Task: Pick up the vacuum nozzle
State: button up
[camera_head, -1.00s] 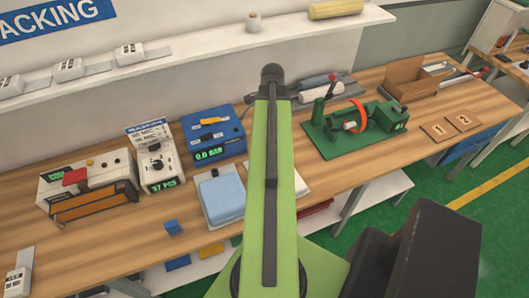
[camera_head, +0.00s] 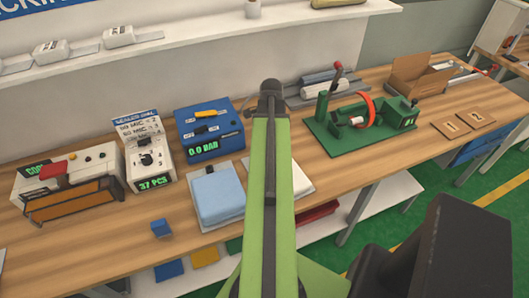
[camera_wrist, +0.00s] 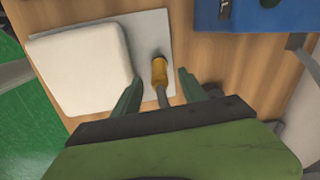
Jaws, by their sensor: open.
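A small orange-yellow piece with a thin grey stem (camera_wrist: 160,72), which looks like the vacuum nozzle, lies on a pale plate (camera_wrist: 154,25) in the wrist view. My gripper (camera_wrist: 160,78) is open, with one green finger on each side of the piece. I see no clear contact, and height is hard to judge. A thick pale pad (camera_wrist: 80,65) is left of the piece. In the head view my green arm hides the gripper and the nozzle.
A blue gauge box (camera_head: 210,132) stands behind the pad (camera_head: 217,195). A counter (camera_head: 150,155) is further left. A small blue block (camera_head: 161,228) sits near the front edge.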

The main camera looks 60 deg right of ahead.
jog(key=f+b, duration=0.2)
jog(key=f, duration=0.1)
jog(key=shift+w+d+f, duration=0.15)
jog(key=shift+w+f, duration=0.05)
jog(key=shift+f, duration=0.1)
jog(key=shift+r, duration=0.15)
grip_shut()
